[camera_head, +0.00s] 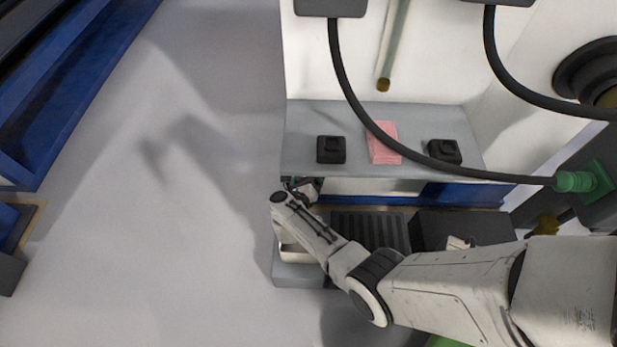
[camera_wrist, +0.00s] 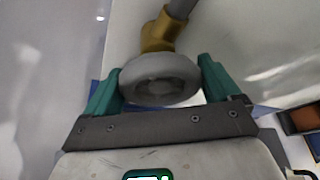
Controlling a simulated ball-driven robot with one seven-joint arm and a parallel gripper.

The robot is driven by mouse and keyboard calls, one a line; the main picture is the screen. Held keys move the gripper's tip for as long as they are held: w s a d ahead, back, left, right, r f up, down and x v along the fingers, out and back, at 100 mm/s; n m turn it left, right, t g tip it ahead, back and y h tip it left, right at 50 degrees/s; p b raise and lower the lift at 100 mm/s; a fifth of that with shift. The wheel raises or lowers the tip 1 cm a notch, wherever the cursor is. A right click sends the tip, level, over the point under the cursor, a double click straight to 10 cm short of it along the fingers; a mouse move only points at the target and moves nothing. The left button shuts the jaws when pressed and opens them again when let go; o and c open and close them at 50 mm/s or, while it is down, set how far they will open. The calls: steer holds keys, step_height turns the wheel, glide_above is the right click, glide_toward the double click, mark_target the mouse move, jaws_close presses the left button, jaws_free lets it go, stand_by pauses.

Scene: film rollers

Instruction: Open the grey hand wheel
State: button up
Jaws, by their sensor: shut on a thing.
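The grey hand wheel (camera_wrist: 160,80) shows in the wrist view as a round grey disc with a recessed face. It sits on a brass-coloured fitting (camera_wrist: 158,36) joined to a grey pipe. My gripper (camera_wrist: 160,88) has its two green fingers on the left and right of the wheel and is shut on its rim. In the head view my gripper (camera_head: 304,188) is at the left end of the grey shelf, partly tucked under its edge. The wheel is hidden there by my arm and the shelf.
The grey shelf (camera_head: 300,130) carries two black blocks (camera_head: 331,149) (camera_head: 445,151) and a pink pad (camera_head: 383,143). A dark cable (camera_head: 350,95) runs over it to a green connector (camera_head: 576,182). A dark ribbed tray (camera_head: 370,228) lies below. The floor at left is clear.

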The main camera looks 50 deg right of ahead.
stand_by(0.3)
steer(key=o, duration=0.8)
steer(key=p+v, duration=0.4)
steer(key=v, duration=0.7)
steer(key=shift+f, duration=0.1)
steer(key=shift+d, duration=0.15)
